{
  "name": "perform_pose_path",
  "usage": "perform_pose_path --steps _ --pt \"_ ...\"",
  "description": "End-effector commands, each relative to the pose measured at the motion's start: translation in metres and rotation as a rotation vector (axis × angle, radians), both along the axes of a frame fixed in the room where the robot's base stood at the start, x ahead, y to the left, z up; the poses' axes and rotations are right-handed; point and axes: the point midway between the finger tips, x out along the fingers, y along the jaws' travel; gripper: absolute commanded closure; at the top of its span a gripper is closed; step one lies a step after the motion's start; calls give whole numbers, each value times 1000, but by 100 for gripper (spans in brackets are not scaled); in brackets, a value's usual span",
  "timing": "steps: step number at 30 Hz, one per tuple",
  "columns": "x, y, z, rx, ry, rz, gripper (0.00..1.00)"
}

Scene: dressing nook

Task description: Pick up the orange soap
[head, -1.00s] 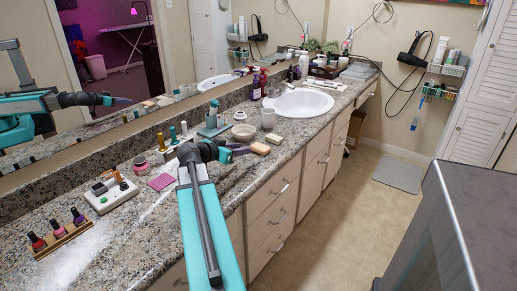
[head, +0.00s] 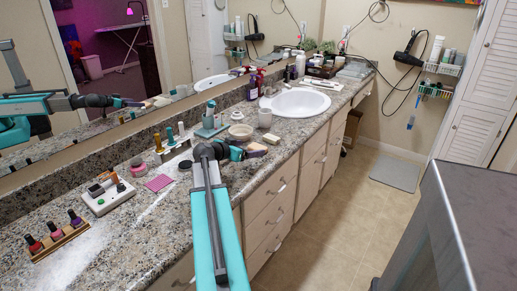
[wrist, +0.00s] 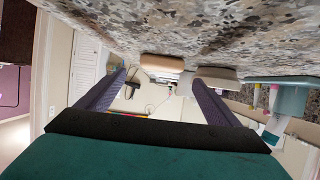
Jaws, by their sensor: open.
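The orange soap (head: 257,147) is a small tan-orange bar on the granite counter, near its front edge. My gripper (head: 247,154) is low over the counter at the soap's near left side in the head view. In the wrist view, which is upside down, the two dark fingers are apart. The soap (wrist: 162,62) shows in line with the gap between them. I cannot tell whether the tips reach beside it. A paler cream bar (head: 272,138) lies just beyond the orange soap.
A teal holder (head: 211,126) is farther left, by the mirror. The sink (head: 296,102) is farther along.

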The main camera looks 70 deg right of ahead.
Motion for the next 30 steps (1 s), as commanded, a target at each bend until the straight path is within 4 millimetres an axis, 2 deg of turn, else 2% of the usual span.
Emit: perform_pose_path --steps 15,30 --pt "-2 -7 -3 0 0 0 14" --pt "-14 -48 -20 0 1 1 14"
